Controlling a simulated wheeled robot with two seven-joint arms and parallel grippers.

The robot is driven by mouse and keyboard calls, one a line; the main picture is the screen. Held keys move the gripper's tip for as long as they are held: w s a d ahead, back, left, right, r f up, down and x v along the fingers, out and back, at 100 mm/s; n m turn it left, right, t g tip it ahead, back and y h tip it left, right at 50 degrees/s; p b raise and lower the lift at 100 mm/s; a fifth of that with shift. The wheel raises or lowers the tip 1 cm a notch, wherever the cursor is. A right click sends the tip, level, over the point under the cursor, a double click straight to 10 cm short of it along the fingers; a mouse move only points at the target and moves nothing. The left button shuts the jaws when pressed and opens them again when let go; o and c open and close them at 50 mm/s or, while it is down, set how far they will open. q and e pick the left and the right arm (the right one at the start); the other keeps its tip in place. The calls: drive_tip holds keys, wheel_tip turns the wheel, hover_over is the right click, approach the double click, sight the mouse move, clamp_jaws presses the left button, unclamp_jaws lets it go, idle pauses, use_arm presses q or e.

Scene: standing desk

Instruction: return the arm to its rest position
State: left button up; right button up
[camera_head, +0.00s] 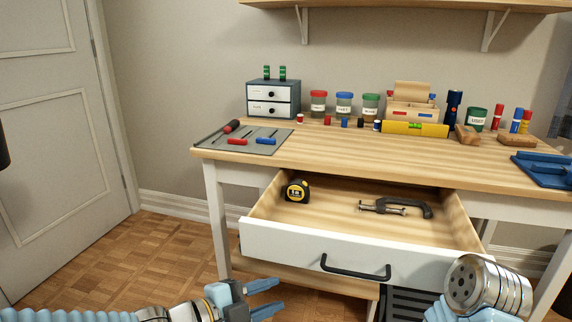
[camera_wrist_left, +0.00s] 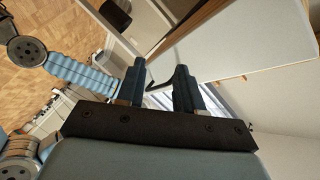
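My left gripper (camera_head: 268,298) is low in front of the desk, at the lower middle of the head view. Its two blue fingers are apart with nothing between them. In the left wrist view both fingers (camera_wrist_left: 159,88) show, spread and empty, with the drawer front beyond them. My right arm (camera_head: 487,287) shows at the lower right of the head view as a rounded metal joint and blue sleeve. The right gripper's fingers are not visible.
The desk drawer (camera_head: 345,252) is pulled open, its black handle (camera_head: 355,268) facing me. It holds a tape measure (camera_head: 297,190) and a clamp (camera_head: 397,207). Tools, jars and a small drawer cabinet (camera_head: 273,98) stand on the desktop (camera_head: 330,150). Floor at left is clear.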

use_arm(q)
drive_tip(key=w+a+f+n+g+y, duration=0.1)
drive_tip(key=w+a+f+n+y, duration=0.15)
drive_tip(key=f+n, duration=0.65)
drive_tip(key=w+a+f+n+g+y, duration=0.1)
drive_tip(key=a+f+n+y, duration=0.3)
drive_tip(key=f, duration=0.9)
drive_tip(key=s+a+f+n+g+y, duration=0.15)
drive_tip(key=s+f+n+g, duration=0.35)
drive_tip(key=s+f, duration=0.5)
drive_tip(key=s+a+f+n+g+y, duration=0.1)
drive_tip(key=s+a+f+n+g, duration=0.15)
drive_tip(key=s+f+n, duration=0.7)
drive_tip(key=w+d+r+m+t+p, duration=0.1)
drive_tip(key=w+d+r+m+p, duration=0.1)
drive_tip(key=w+r+m+p, duration=0.2)
wheel_tip(320, 180, up, 3)
drive_tip(key=shift+w+d+f+h+p, duration=0.25)
drive_tip(key=shift+w+p, duration=0.45)
drive_tip(key=shift+p, duration=0.5)
